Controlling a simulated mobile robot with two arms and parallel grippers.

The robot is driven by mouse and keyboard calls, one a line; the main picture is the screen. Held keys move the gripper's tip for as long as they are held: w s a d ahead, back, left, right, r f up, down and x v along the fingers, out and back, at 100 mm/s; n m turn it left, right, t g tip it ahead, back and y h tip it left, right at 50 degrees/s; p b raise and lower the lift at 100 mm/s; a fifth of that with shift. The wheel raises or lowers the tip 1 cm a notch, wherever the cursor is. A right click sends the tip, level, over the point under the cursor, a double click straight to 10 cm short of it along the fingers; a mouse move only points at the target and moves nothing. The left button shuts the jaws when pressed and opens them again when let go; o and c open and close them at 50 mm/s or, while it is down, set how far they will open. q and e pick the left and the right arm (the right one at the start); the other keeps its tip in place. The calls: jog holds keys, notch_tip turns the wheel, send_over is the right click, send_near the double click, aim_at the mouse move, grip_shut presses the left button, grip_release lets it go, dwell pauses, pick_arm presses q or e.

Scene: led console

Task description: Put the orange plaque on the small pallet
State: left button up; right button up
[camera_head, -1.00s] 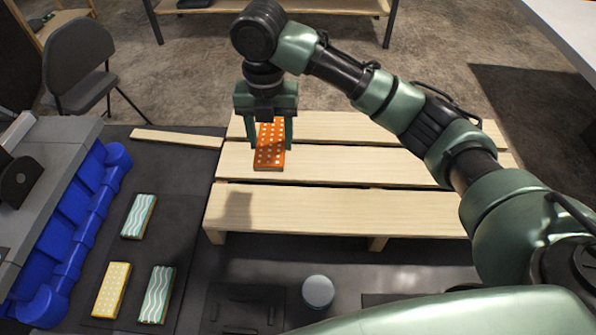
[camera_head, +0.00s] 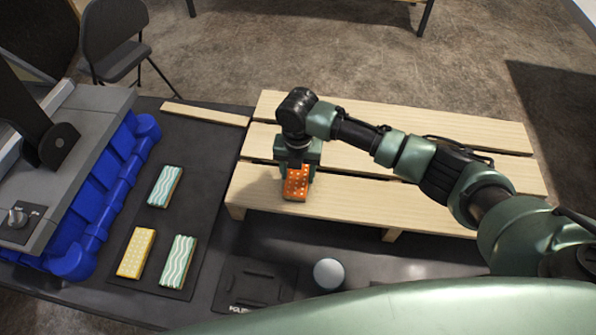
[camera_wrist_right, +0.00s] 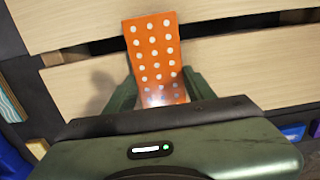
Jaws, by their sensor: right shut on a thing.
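The orange plaque (camera_head: 297,183) has white dots. My right gripper (camera_head: 298,178) is shut on it, over the front slat of the small wooden pallet (camera_head: 390,200). In the right wrist view the plaque (camera_wrist_right: 156,55) sits between the two fingers (camera_wrist_right: 160,88), with its far part reaching past them over the slats (camera_wrist_right: 80,20). I cannot tell whether the plaque touches the slat. My left gripper is out of view.
Two teal wavy plaques (camera_head: 166,186) (camera_head: 178,262) and a yellow dotted plaque (camera_head: 136,252) lie on a dark mat left of the pallet. A blue bin row (camera_head: 105,185) stands further left. A round grey knob (camera_head: 328,273) is in front. The pallet's right part is clear.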

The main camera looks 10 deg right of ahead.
aim_at(298, 176)
jog(key=shift+f, duration=0.25)
jog(key=shift+f, duration=0.15)
jog(key=o, duration=1.6)
notch_tip(298, 176, up, 12)
jog(key=shift+r+b, duration=0.2)
jog(key=shift+b, duration=0.75)
